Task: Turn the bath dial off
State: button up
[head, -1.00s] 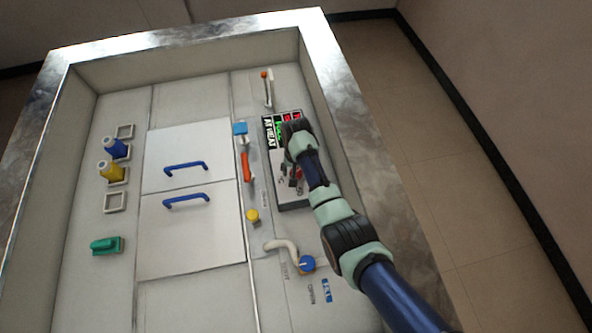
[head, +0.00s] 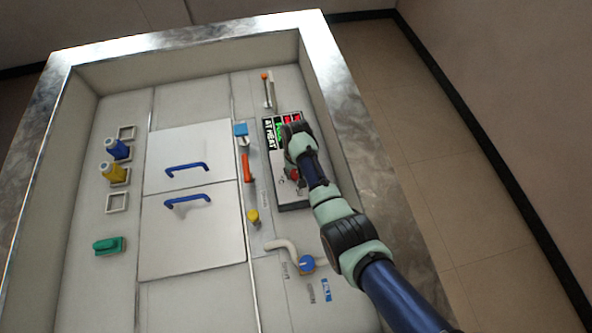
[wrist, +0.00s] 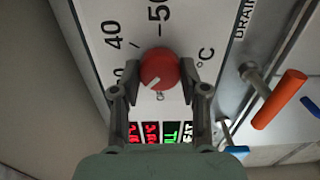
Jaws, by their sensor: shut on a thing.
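The red round bath dial (wrist: 160,66) sits on a light panel with a printed scale, and its white pointer line points to the lower left in the wrist view. My gripper (wrist: 158,78) has one finger on each side of the dial and is shut on it. In the head view my gripper (head: 292,180) is at the dial panel (head: 294,207), and my arm covers much of that panel. Scale marks "40" and "-50" and a "°C" sign show around the dial. Other marks are partly hidden by the fingers.
Lit red and green indicators (wrist: 152,132) sit beside the dial. An orange-red handle (wrist: 279,99) stands nearby. A yellow knob (head: 253,217), a blue valve knob (head: 306,263) on a pale pipe and a blue block (head: 240,130) share the board. A raised metal rim (head: 345,110) surrounds it.

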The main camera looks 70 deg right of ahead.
aim_at(295, 173)
jog(key=n+p, duration=0.1)
jog(key=n, duration=0.3)
jog(key=shift+n, duration=0.3)
jog(key=shift+n+p, duration=0.35)
jog(key=shift+n, duration=1.55)
jog(key=shift+f, duration=0.1)
jog(key=o, duration=1.1)
jog(key=shift+o, duration=0.2)
notch_tip(295, 173, up, 12)
jog(key=shift+w, duration=0.1)
